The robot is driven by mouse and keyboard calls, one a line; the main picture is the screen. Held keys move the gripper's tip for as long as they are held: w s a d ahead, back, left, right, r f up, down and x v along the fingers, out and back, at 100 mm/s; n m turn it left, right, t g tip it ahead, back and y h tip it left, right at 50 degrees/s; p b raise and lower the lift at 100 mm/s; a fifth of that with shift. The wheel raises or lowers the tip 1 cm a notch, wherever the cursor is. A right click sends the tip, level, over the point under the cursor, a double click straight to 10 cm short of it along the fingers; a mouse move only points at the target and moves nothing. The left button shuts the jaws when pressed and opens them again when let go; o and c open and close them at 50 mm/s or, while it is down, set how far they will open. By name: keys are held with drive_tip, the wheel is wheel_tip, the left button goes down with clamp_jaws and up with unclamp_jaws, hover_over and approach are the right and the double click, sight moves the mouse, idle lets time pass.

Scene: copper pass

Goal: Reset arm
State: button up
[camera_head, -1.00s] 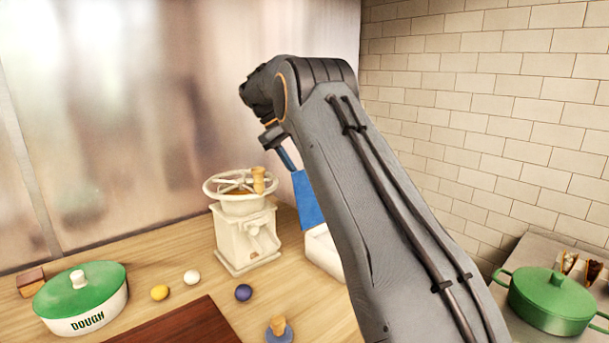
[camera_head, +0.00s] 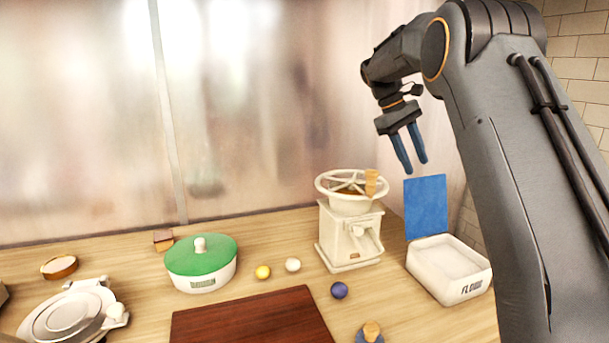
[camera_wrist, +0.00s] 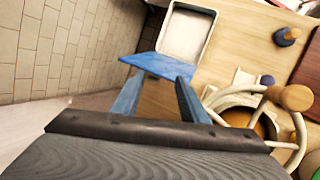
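My gripper (camera_head: 409,150) hangs from my bent arm in the upper right of the head view, its two blue fingers pointing down and apart with nothing between them. It is above and to the right of a white hand mill (camera_head: 350,235) with a spoked wheel and wooden knob. Below it stands a white flour bin (camera_head: 447,290) with its blue lid (camera_head: 426,207) raised upright. In the wrist view the fingers (camera_wrist: 157,95) are spread, with the blue lid (camera_wrist: 160,66) beyond them and the mill's wooden knob (camera_wrist: 292,97) to the right.
A green-lidded pot (camera_head: 201,262), a yellow ball (camera_head: 263,272), a white ball (camera_head: 293,265) and a dark blue ball (camera_head: 339,290) stand on the wooden counter. A dark red board (camera_head: 250,322) lies in front. A white scale-like device (camera_head: 72,315) is at left. Tiled wall is at right.

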drive_tip(key=s+a+f+m+y, duration=0.1)
drive_tip(key=s+a+f, duration=0.2)
drive_tip(key=s+f, duration=0.4)
drive_tip(key=s+a+f+m+t+y, duration=0.1)
drive_tip(key=s+a+f, duration=0.3)
drive_tip(key=s, duration=1.2)
drive_tip(key=s+a+f+m+t+y, duration=0.1)
drive_tip(key=s+a+f+m+y, duration=0.2)
drive_tip(key=s+f, duration=0.7)
drive_tip(key=shift+s+a+f, duration=0.2)
drive_tip(key=shift+s+a, duration=0.05)
drive_tip(key=shift+s, duration=0.25)
drive_tip(key=shift+s+a+f, duration=0.15)
drive_tip(key=shift+s+a, duration=0.1)
drive_tip(key=shift+s, duration=0.2)
drive_tip(key=shift+s+f+m+t, duration=0.3)
